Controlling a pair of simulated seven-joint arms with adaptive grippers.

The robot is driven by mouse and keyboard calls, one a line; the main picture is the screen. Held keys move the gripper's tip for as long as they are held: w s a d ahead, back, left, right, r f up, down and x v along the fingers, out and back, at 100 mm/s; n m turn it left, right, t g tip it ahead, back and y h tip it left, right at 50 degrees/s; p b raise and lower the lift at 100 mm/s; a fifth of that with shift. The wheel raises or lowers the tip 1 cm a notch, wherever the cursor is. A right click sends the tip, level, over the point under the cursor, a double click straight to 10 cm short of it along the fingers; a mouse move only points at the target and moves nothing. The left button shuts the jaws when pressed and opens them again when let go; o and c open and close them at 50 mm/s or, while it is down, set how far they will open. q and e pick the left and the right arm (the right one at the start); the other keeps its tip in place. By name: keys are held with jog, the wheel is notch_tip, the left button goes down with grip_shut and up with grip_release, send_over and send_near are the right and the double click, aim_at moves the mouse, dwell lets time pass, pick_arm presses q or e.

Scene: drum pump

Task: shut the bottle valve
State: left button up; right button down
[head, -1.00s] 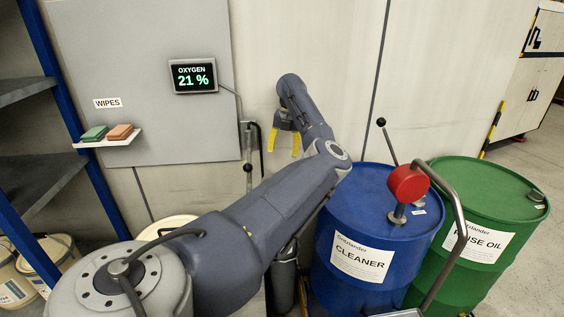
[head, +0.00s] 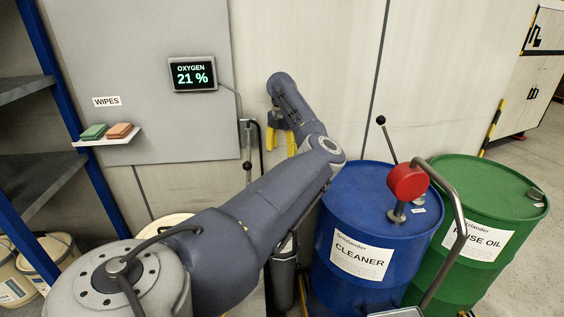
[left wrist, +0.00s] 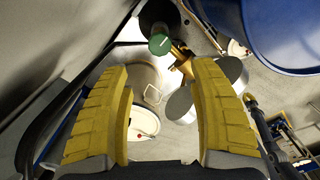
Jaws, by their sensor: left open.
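My left gripper (head: 281,144) is open and empty in front of the back wall, left of the blue drum, with its yellow fingers pointing down. In the left wrist view the open fingers (left wrist: 163,115) frame a gap. Beyond the fingertips is a round green knob (left wrist: 160,44) with a brass-coloured fitting (left wrist: 182,57) beside it, which looks like the bottle valve. It lies apart from the fingers. In the head view my arm hides the valve; a grey cylinder (head: 283,280), perhaps the bottle, shows below the arm. My right gripper is not seen.
A blue CLEANER drum (head: 345,225) with a red-headed pump (head: 408,182) stands right of my arm, beside a green RINSE OIL drum (head: 470,190). A hose and lever (head: 248,150) hang by the wall. A wipes shelf (head: 105,138) and an oxygen display (head: 192,74) are at left.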

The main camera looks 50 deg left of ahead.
pick_arm(q)
notch_tip(320, 180, down, 12)
jog(key=shift+r, duration=0.1)
dwell(0.4)
grip_shut()
dwell(0.5)
